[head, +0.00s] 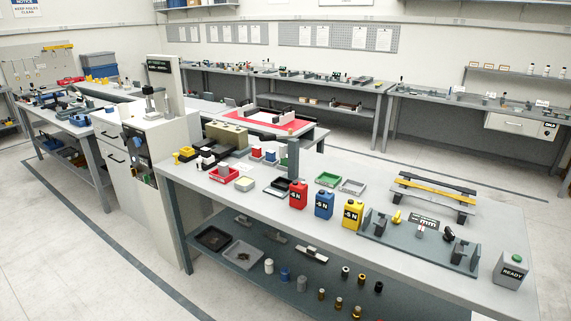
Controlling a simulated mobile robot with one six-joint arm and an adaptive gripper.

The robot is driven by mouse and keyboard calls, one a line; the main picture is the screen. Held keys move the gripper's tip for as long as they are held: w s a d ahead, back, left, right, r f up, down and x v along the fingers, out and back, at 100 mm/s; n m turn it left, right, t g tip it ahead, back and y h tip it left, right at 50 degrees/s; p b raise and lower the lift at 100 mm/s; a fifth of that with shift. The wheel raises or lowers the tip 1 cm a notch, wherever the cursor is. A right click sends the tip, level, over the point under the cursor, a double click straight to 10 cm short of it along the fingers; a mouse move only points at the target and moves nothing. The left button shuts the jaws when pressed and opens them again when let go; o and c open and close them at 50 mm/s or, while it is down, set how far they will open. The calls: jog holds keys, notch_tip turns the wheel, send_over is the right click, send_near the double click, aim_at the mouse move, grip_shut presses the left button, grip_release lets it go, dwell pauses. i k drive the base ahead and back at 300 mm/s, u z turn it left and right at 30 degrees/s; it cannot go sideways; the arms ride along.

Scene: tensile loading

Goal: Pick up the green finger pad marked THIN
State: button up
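I cannot make out a green finger pad or any THIN marking in the head view; such a pad is too small to tell or hidden. A green tray (328,179) sits on the near workbench (400,262), near its middle. Small white, red and blue blocks (270,157) stand behind the trays, beside a dark upright post (293,158). My gripper is not in view.
Red (298,195), blue (323,205) and yellow (352,214) weights stand along the bench front. A dark fixture plate (415,247) and a grey READY container (511,270) are at right. A yellow bar (436,187) lies on a rack. The floor at left is mostly clear.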

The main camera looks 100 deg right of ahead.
aim_at(284, 162)
jog(key=z, duration=1.1)
jog(key=i, duration=0.1)
jog(key=z, duration=2.55)
jog(key=i, duration=1)
